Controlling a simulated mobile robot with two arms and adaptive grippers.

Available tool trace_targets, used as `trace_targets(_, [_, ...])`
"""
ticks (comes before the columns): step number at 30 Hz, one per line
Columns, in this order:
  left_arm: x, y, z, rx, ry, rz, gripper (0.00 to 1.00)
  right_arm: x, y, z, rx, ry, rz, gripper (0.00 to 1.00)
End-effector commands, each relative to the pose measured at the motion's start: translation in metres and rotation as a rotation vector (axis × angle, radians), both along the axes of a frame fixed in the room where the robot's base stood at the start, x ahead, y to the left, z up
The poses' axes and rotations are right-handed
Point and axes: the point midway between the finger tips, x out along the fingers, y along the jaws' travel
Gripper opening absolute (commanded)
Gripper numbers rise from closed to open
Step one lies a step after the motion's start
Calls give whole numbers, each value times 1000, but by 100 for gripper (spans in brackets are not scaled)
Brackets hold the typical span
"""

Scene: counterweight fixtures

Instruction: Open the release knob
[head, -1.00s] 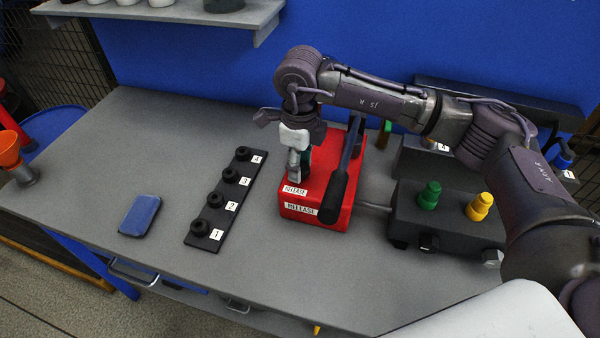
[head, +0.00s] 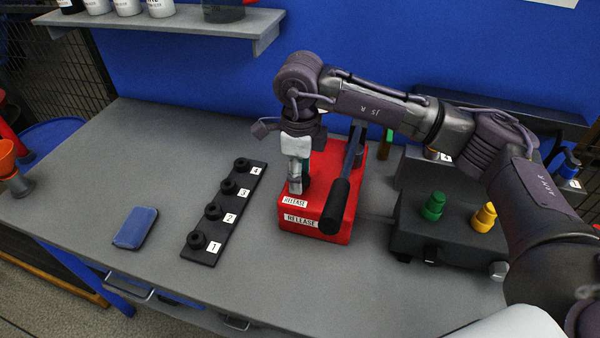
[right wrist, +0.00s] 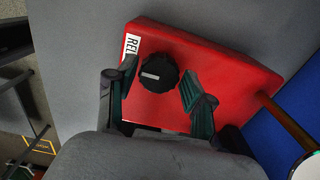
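The red release box (head: 325,228) stands on the grey table with two RELEASE labels and a lever (head: 341,190) with a black grip. In the right wrist view the black release knob (right wrist: 159,73) sits on top of the red box (right wrist: 230,75), with a pale mark on it. My right gripper (head: 297,188) points down over the box; it also shows in the right wrist view (right wrist: 152,90), its fingers apart on either side of the knob, with gaps visible. In the head view the knob is hidden behind the gripper. My left gripper is not in view.
A black strip (head: 208,237) with several numbered round pieces and a blue pad (head: 135,228) lie to the left. A dark box with a green knob (head: 433,206) and a yellow knob (head: 484,217) stands to the right. A shelf (head: 180,22) hangs at the back.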

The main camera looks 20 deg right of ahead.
Motion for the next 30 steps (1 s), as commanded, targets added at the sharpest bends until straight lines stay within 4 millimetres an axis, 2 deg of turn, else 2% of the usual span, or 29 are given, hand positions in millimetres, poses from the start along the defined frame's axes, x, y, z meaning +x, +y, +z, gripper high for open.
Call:
trace_targets(10, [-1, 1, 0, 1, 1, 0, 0, -1, 0, -1, -1, 3, -1, 68])
trace_targets(14, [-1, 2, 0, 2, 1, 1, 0, 0, 0, 7, -1, 1, -2, 68])
trace_targets(17, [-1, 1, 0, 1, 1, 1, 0, 0, 0, 23, 1, -1, -2, 68])
trace_targets(24, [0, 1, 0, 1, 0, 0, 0, 0, 0, 74, 0, -1, -1, 68])
trace_targets(30, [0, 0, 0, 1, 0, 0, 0, 0, 0, 107, 0, 1, -1, 68])
